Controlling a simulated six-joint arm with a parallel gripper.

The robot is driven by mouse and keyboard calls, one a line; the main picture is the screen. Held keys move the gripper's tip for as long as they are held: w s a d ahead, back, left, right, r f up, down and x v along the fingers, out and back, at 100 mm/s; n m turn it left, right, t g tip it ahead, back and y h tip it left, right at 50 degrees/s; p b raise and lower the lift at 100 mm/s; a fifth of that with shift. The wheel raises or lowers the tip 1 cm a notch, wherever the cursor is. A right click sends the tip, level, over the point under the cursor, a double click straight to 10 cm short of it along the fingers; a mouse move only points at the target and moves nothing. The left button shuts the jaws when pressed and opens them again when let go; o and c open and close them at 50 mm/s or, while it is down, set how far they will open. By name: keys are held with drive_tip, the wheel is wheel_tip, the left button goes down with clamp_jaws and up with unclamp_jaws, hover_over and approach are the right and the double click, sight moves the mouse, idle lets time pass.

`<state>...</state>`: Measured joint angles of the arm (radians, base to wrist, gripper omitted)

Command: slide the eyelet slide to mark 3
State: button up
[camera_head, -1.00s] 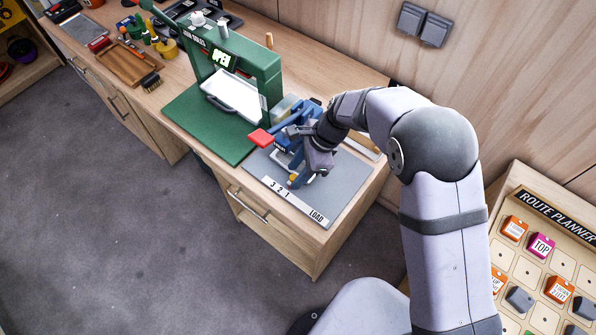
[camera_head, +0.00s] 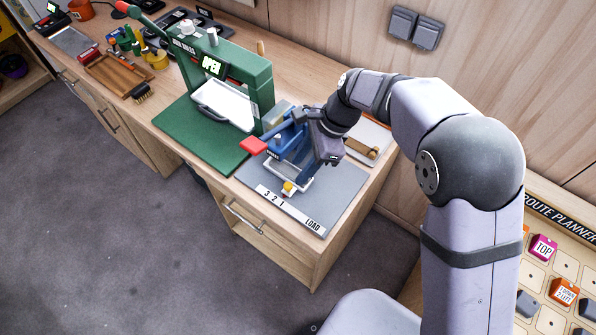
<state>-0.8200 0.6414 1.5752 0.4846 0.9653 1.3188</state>
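The eyelet slide, a pale frame with a yellow knob (camera_head: 289,187), sits on the grey mat (camera_head: 338,194) under the blue press (camera_head: 288,143). Its knob stands behind the mark strip (camera_head: 291,210), which reads 3, 2, 1, LOAD from left to right. The knob looks roughly in line with mark 1; the exact reading is unclear at this angle. My gripper (camera_head: 305,178) points down just right of and behind the knob, and a small gap seems to show between them. Its fingers are small and partly merge with the blue press, so their opening cannot be made out.
The press's red-ended lever (camera_head: 254,146) sticks out left of my gripper. A green press (camera_head: 226,80) with a white platen stands further left. A pale tray (camera_head: 368,137) lies behind my gripper on the right. The mat's front right part is clear.

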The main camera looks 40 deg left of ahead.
drive_tip(key=shift+r, duration=0.1)
drive_tip(key=shift+w+d, duration=0.15)
drive_tip(key=shift+w, duration=0.05)
drive_tip(key=c, duration=0.7)
drive_tip(key=shift+m+t+y, duration=0.4)
drive_tip(key=shift+m+t, duration=0.3)
drive_tip(key=w+d+r, duration=0.1)
drive_tip(key=w, duration=0.1)
drive_tip(key=w+r+b, duration=0.1)
drive_tip(key=w, duration=0.1)
drive_tip(key=w+d+r, duration=0.1)
drive_tip(key=w, duration=0.1)
drive_tip(key=shift+d, duration=0.3)
clamp_jaws()
drive_tip(key=w+d+r+m+b, duration=0.2)
drive_tip(key=d, duration=0.4)
drive_tip(key=s+d+f+m+y, duration=0.2)
drive_tip(key=s+f+m+y, duration=0.1)
drive_tip(key=s, duration=0.5)
drive_tip(key=shift+s+d+f+m+t+y, duration=0.25)
drive_tip(key=shift+s+d+m+t+y, duration=0.05)
drive_tip(key=shift+s+d+m+y, duration=0.1)
